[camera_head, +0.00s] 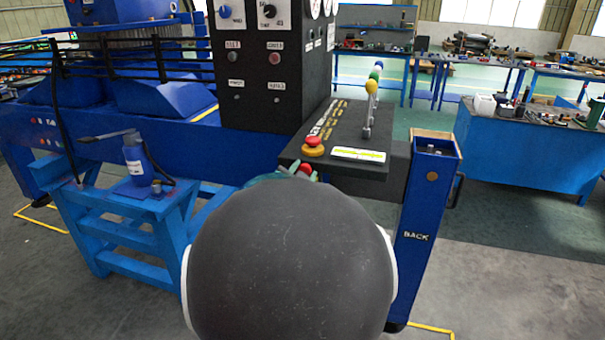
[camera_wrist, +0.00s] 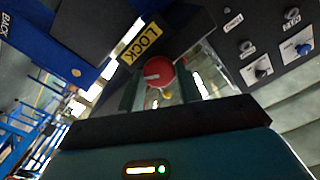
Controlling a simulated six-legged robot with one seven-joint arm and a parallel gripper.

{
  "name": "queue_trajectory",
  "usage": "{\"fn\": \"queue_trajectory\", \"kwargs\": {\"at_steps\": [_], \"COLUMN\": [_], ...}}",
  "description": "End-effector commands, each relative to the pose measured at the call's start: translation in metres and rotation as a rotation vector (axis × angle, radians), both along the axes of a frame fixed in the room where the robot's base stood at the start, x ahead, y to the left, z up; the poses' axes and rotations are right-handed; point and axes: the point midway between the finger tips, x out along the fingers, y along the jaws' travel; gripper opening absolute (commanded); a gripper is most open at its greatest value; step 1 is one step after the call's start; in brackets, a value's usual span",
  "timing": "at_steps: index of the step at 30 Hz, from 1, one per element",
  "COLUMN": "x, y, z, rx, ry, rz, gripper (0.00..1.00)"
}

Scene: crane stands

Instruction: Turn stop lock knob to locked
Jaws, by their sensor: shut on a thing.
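The stop lock knob (camera_wrist: 158,72) is round and red with a pale pointer mark, and sits beside a yellow LOCK label (camera_wrist: 141,42) in the wrist view. My gripper (camera_wrist: 160,86) has a finger on each side of the knob and is shut on it. The pale mark lies across the knob's face, toward picture left. In the head view, my gripper (camera_head: 287,173) shows only as a bit of teal at the panel's front edge, with a little red (camera_head: 306,168) beside it. My dark round arm link hides the rest.
A red mushroom button (camera_head: 313,142) on a yellow base stands on the sloping black console (camera_head: 350,120), close above my gripper. A lever (camera_head: 369,105) with coloured balls rises to its right. A blue post marked BACK (camera_head: 416,236) stands at the right.

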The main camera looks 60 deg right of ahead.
Motion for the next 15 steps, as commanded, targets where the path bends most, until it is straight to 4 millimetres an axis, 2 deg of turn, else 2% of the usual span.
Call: {"fn": "queue_trajectory", "kwargs": {"at_steps": [15], "x": [-0.0001], "y": [-0.0004], "z": [-0.0019], "rx": [0.079], "ry": [-0.484], "rz": [0.002], "gripper": [0.12]}}
